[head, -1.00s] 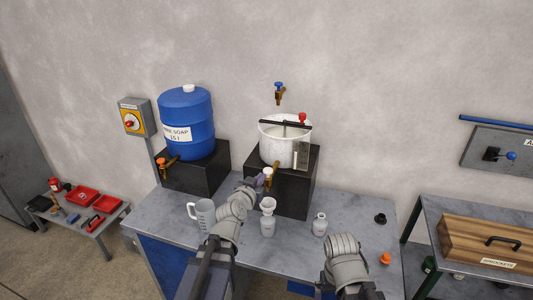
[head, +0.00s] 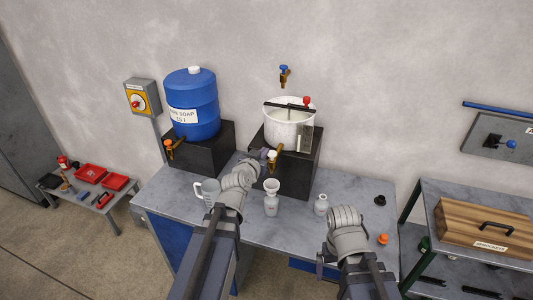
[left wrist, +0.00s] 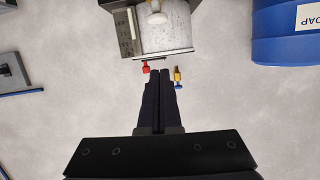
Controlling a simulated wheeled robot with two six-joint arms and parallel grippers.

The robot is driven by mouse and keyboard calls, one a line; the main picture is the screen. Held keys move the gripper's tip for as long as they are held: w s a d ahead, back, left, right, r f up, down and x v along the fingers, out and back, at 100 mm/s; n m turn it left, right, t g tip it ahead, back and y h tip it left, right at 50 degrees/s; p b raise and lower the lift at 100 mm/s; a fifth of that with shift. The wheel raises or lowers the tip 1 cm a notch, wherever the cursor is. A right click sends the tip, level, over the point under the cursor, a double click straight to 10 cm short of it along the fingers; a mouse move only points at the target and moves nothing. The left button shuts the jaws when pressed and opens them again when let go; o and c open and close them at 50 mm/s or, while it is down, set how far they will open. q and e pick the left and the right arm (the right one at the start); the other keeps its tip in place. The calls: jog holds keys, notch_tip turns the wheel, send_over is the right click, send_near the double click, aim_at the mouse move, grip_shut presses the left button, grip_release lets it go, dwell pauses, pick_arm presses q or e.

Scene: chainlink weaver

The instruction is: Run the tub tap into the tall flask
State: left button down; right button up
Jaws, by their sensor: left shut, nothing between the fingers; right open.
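The white tub (head: 287,128) stands on a black stand, with a brass tap that has a pale handle (head: 271,154) low on its front. The handle also shows upside down in the left wrist view (left wrist: 157,18). The tall flask (head: 271,206), with a pale funnel in its mouth, stands on the bench below the tap. My left gripper (head: 265,154) is shut and empty, close beside the tap handle; I cannot tell whether it touches. Its closed fingers (left wrist: 157,80) point toward the tub in the wrist view. My right gripper (head: 324,262) is open, low at the bench's front, its fingers hard to make out.
A blue soap barrel (head: 191,105) with an orange-handled tap (head: 169,147) stands left. A jug (head: 208,191) and a smaller flask (head: 321,205) flank the tall flask. A blue-handled wall tap (head: 284,75) is above the tub.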

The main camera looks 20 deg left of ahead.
pick_arm(q)
jog(key=b, duration=0.3)
send_over(271, 155)
jog(key=f, duration=0.3)
jog(key=shift+w+d, duration=0.1)
jog(key=shift+d, duration=0.1)
jog(key=shift+s+a+f+b, duration=0.1)
jog(key=shift+s+f+b, duration=0.15)
jog(key=shift+f+b, duration=0.65)
jog(key=shift+s+a+f+b, duration=0.1)
jog(key=shift+s+f+b, duration=0.15)
jog(key=shift+f+b, duration=0.6)
jog(key=shift+f, duration=0.1)
jog(key=shift+d+f+b, duration=0.1)
jog(key=shift+f+b, duration=0.85)
jog(key=shift+r, duration=0.1)
dwell(3.9)
